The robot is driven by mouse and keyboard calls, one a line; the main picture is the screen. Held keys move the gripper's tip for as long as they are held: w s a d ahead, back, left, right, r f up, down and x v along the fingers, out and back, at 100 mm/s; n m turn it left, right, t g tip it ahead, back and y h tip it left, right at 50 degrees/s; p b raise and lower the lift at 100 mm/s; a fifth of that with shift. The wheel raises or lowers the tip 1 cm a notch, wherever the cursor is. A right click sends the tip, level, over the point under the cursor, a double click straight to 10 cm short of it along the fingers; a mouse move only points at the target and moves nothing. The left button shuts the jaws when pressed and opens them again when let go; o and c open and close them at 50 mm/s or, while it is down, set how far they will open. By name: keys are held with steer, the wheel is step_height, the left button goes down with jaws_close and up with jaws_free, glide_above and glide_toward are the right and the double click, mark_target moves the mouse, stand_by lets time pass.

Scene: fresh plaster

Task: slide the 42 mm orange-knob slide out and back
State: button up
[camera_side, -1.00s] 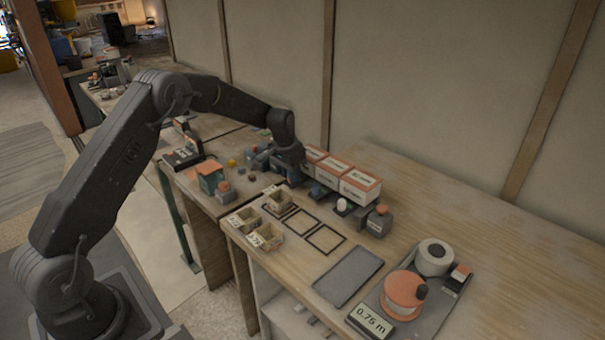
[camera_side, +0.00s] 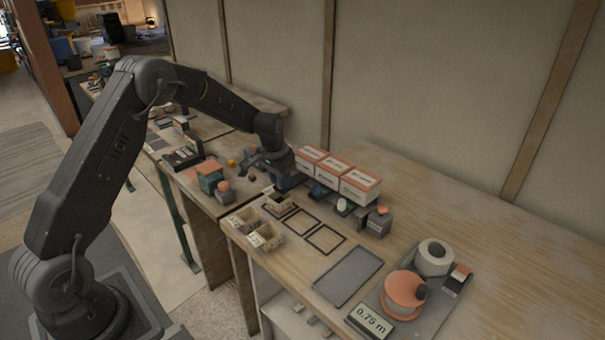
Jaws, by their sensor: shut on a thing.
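My gripper (camera_side: 284,182) is low at the back of the workbench, left of the row of white and orange boxes. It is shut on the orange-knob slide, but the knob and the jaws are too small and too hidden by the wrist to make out. How far the slide is out cannot be told from this view.
White and orange boxes (camera_side: 331,172) stand close to the right of my gripper. Small open bins (camera_side: 266,237) and dark square frames (camera_side: 325,239) lie in front. A teal and orange block (camera_side: 209,177) stands at left. A grey tray (camera_side: 348,276) lies empty; the right rear bench is clear.

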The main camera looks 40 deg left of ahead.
mark_target(294, 180)
steer(key=shift+w, duration=2.35)
steer(key=o, duration=0.7)
steer(key=shift+o, duration=0.2)
steer(key=shift+r, duration=0.1)
step_height(294, 180, up, 8)
steer(key=shift+s, duration=0.1)
